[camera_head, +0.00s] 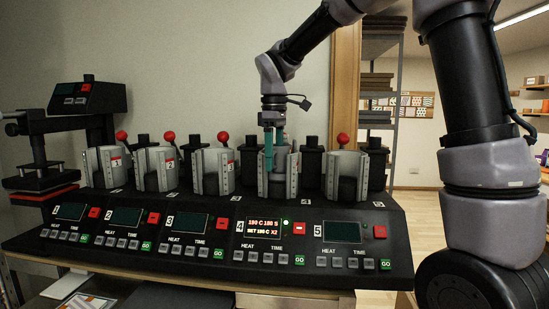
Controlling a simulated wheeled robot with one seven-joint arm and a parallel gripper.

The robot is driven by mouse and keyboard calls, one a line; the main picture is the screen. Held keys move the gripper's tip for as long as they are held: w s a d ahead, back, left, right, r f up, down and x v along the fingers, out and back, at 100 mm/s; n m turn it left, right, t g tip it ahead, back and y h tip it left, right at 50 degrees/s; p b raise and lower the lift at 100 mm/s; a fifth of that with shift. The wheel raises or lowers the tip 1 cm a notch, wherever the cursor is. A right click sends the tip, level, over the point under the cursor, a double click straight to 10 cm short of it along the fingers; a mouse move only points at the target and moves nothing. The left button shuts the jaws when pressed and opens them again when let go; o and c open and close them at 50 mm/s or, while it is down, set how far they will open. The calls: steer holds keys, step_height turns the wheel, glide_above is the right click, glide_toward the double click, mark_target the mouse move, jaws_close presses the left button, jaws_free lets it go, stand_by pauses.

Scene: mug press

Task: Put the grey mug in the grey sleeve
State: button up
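My gripper (274,150) points straight down at the fourth sleeve from the left, with teal fingers at its mouth. A grey rounded surface (287,158) shows beside the fingers inside that sleeve; it looks like the grey mug, but most of it is hidden by the fingers and the sleeve wall. I cannot tell whether the fingers grip it or how deep it sits. The fourth grey sleeve (277,189) stands upright on the black press (210,207).
Similar grey sleeves stand at stations 1 (106,168), 2 (156,170), 3 (212,172) and 5 (345,177), with red-knobbed levers at several. Their displays are dark. A black heat press (50,150) stands at the left. A shelf (379,90) is behind.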

step_height(320, 180, up, 11)
steer(key=shift+f, duration=0.1)
stand_by(0.6)
steer(key=shift+d, duration=0.1)
steer(key=s+d+f+m+t+y, duration=0.1)
steer(key=s+d+f+m+t, duration=0.2)
steer(key=s+d+m, duration=0.5)
steer(key=s+d+f+m+t+y, duration=0.1)
steer(key=s+d+f+m+t, duration=0.2)
steer(key=s+d+m, duration=0.6)
steer(key=d+t, duration=0.1)
steer(key=d, duration=0.1)
steer(key=shift+d+m, duration=0.3)
steer(key=shift+o, duration=0.2)
